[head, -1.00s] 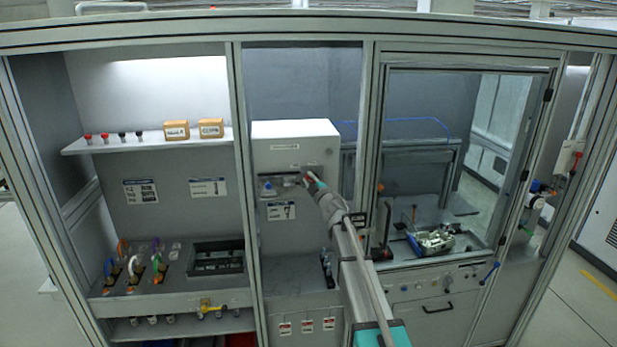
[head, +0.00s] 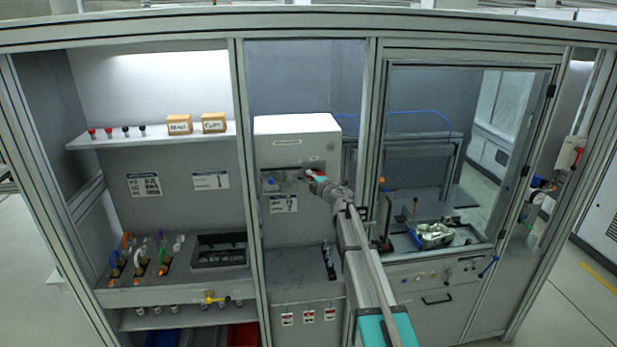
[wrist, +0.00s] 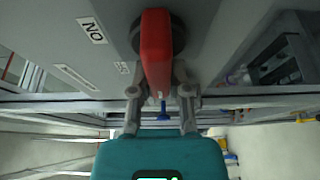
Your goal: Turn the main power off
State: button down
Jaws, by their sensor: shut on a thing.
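A red switch handle (wrist: 155,50) on a dark round base stands out from a grey panel in the wrist view. My gripper (wrist: 160,92) is shut on this handle, one finger on each side. An "ON" label (wrist: 92,30) shows upside down on the panel to the left of the handle. The handle is mostly hidden there by the gripper.
A blue knob (head: 269,184) sits left of my gripper on the same cabinet. Metal frame posts (head: 374,130) stand on both sides of the bay. A shelf (head: 100,143) with boxes is at the left.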

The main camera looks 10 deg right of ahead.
jog(key=c, duration=0.6)
grip_release()
jog(key=v, duration=1.2)
jog(key=shift+f, duration=0.1)
